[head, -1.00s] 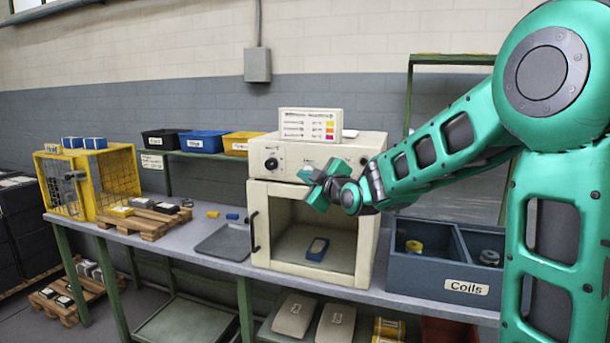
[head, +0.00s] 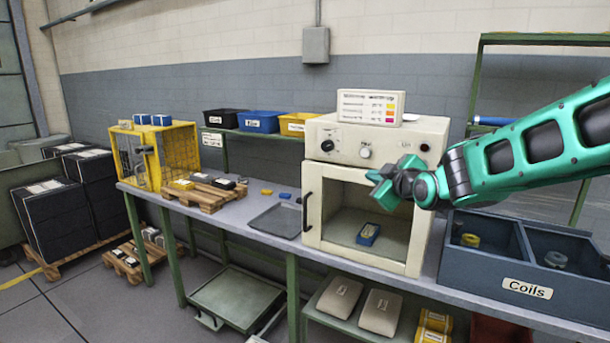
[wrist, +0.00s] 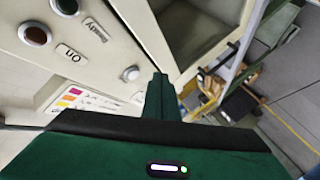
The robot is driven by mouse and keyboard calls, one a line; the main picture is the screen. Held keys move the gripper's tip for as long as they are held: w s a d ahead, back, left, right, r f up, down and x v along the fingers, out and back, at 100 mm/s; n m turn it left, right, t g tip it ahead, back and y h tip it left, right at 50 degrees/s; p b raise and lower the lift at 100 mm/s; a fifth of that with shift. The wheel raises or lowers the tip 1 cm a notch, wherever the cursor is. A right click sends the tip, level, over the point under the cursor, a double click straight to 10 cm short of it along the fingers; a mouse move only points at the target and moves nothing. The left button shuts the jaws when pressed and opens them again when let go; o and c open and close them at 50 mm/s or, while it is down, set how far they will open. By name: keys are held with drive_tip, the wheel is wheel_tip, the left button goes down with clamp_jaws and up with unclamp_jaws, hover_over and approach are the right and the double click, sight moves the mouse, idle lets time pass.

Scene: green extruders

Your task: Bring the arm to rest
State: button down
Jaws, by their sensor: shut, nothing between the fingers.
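My gripper (head: 376,187) is green and shut, with nothing in it. In the head view it is in front of the cream oven (head: 318,217), near the top of its open chamber. My arm reaches in from the right edge. In the wrist view the shut fingers (wrist: 158,82) stand before the oven's front, close to its control panel (wrist: 62,42). I cannot tell how far the fingers are from the panel. A blue part with a yellowish top (head: 367,235) lies on the chamber floor.
A blue-grey coils bin (head: 480,275) stands right of the oven below my arm. A dark tray (head: 277,221), a wooden pallet (head: 203,196) and a yellow mesh cage (head: 150,160) stand to the left on the bench. The floor (head: 100,305) at front left is clear.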

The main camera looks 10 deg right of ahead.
drive_tip(key=s+d+f+m+g+h, duration=0.2)
drive_tip(key=s+d+f+m+g, duration=0.3)
drive_tip(key=s+d+f, duration=0.45)
drive_tip(key=s+d+f+m+g, duration=0.1)
drive_tip(key=s+f+m+g, duration=0.1)
drive_tip(key=s, duration=0.9)
drive_tip(key=s+d+f+m+g, duration=0.2)
drive_tip(key=s+m+g, duration=0.3)
drive_tip(key=s, duration=0.7)
drive_tip(key=s+d+f+m+g, duration=0.1)
drive_tip(key=s+f+m+g, duration=0.2)
drive_tip(key=s, duration=0.9)
drive_tip(key=shift+d+f+m+y, duration=0.25)
drive_tip(key=shift+f+m, duration=0.2)
drive_tip(key=shift+m, duration=0.25)
